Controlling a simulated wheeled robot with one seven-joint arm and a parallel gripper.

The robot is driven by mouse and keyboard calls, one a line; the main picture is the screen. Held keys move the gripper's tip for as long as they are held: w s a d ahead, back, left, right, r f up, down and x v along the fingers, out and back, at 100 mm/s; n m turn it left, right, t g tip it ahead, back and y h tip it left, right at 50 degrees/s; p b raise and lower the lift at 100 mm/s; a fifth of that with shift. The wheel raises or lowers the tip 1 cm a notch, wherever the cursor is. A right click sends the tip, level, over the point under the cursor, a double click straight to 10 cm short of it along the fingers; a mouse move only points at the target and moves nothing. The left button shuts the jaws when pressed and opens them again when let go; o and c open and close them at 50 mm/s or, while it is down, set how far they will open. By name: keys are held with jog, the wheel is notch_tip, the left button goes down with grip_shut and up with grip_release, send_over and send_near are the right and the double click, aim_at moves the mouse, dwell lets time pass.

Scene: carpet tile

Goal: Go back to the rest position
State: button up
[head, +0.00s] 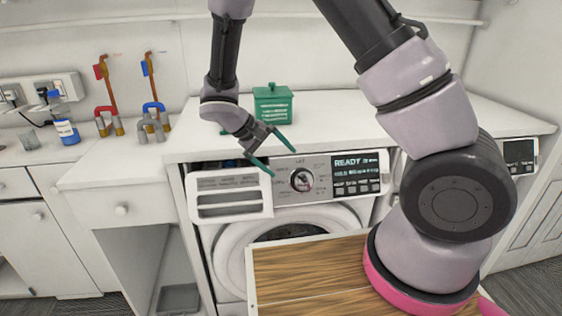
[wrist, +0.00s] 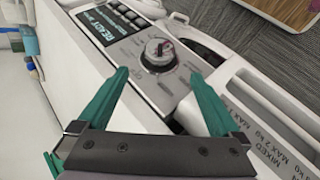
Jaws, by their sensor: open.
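My gripper (head: 270,152) is open and empty in the head view, in front of the washing machine's control panel (head: 325,174). In the wrist view my gripper (wrist: 161,92) shows two green fingers spread apart, with the round dial (wrist: 159,54) beyond the gap between them. The dial also shows in the head view (head: 302,180), just below and right of the fingers. The detergent drawer (head: 229,196) is pulled out to the left of the panel, below my gripper. The panel's display reads "READY". I cannot tell whether a finger touches the machine.
A green lidded box (head: 273,104) stands on the white counter behind my gripper. A blue-labelled bottle (head: 67,131) stands on the left counter near red and blue taps. A second machine is partly hidden behind my arm at right. The counter right of the box looks clear.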

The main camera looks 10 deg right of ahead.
jog(key=s+d+r+m+t+y, duration=0.2)
jog(key=s+d+r+y, duration=0.1)
jog(key=r, duration=0.7)
jog(key=s+d+r+m+t+y, duration=0.1)
jog(key=s+d+r+m+y, duration=0.2)
jog(key=s+d+r, duration=0.3)
jog(key=s+d+r+m+t+y, duration=0.2)
jog(key=s+d+r, duration=0.3)
jog(key=r, duration=1)
jog(key=shift+m+t+y, duration=0.3)
jog(key=shift+m+y, duration=0.4)
jog(key=shift+y, duration=0.2)
